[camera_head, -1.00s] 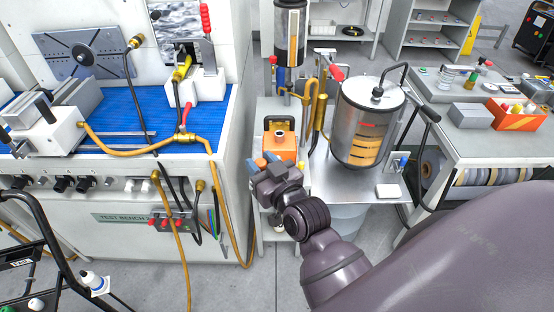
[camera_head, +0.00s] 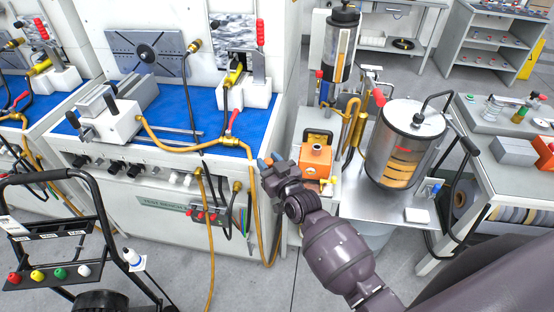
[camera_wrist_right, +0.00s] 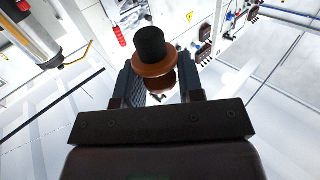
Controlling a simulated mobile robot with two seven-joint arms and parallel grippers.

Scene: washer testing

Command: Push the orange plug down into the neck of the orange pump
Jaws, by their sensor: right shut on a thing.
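The orange pump (camera_head: 314,160) stands on the light cabinet right of the test bench, with a small dark round opening at its top. My right gripper (camera_head: 268,163) is left of the pump and apart from it in the head view. The right wrist view shows the gripper (camera_wrist_right: 162,88) shut on the orange plug (camera_wrist_right: 154,66), which has a black cylindrical top and a brown-orange flange. The flange sits at the fingertips, with the black end pointing away from the palm. The plug is hard to make out in the head view. My left gripper is not in view.
A steel tank (camera_head: 405,145) stands right of the pump, with yellow hoses (camera_head: 352,120) between them. The test bench (camera_head: 150,215) with hanging hoses is to the left. A black-handled cart (camera_head: 62,180) is at the lower left.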

